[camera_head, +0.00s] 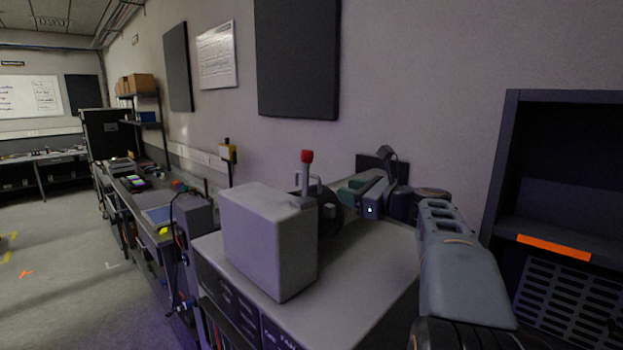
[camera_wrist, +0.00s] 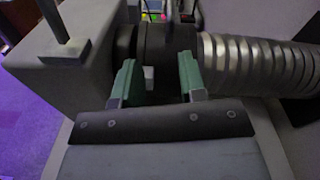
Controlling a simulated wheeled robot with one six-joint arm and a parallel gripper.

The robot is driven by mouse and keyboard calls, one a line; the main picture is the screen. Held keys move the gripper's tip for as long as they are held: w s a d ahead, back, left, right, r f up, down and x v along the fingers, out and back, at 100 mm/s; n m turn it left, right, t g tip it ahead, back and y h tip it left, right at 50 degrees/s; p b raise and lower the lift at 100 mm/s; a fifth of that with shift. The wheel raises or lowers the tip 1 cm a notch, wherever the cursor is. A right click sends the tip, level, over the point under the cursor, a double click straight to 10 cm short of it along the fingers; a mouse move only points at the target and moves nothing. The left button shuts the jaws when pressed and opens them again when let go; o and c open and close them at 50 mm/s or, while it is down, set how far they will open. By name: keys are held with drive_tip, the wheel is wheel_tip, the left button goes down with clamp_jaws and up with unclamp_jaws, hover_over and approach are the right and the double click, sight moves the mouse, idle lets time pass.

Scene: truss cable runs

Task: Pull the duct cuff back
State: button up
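The duct cuff (camera_wrist: 165,42) is a dark collar at the upper middle of the wrist view. It sits between a grey box (camera_wrist: 70,65) and a ribbed metal duct (camera_wrist: 255,62). A small pale tab (camera_wrist: 149,77) shows at the cuff's front. My gripper (camera_wrist: 157,64) has green fingers spread apart, with the tab between them, closer to the left finger. I cannot tell whether the fingers touch the cuff. In the head view my gripper (camera_head: 352,191) is just right of the grey box (camera_head: 268,240), and my wrist partly hides the cuff and duct.
A red-knobbed lever (camera_head: 307,172) rises from the box. The box stands on a grey cabinet top (camera_head: 345,285), mostly bare in front of my arm. A dark shelf unit (camera_head: 560,190) is at right. A workbench (camera_head: 150,205) runs along the wall at left.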

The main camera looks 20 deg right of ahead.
sight(321, 178)
drive_tip(key=shift+m+t, duration=0.3)
drive_tip(key=shift+m, duration=0.1)
drive_tip(key=p+x, duration=0.1)
drive_tip(key=x, duration=0.2)
drive_tip(key=d+p+x, duration=0.1)
drive_tip(key=x, duration=0.3)
drive_tip(key=p+x, duration=0.1)
drive_tip(key=x, duration=0.3)
drive_tip(key=shift+w+r+p, duration=0.3)
drive_tip(key=shift+w+r, duration=0.05)
drive_tip(key=shift+w, duration=0.15)
drive_tip(key=shift+x, duration=0.85)
clamp_jaws()
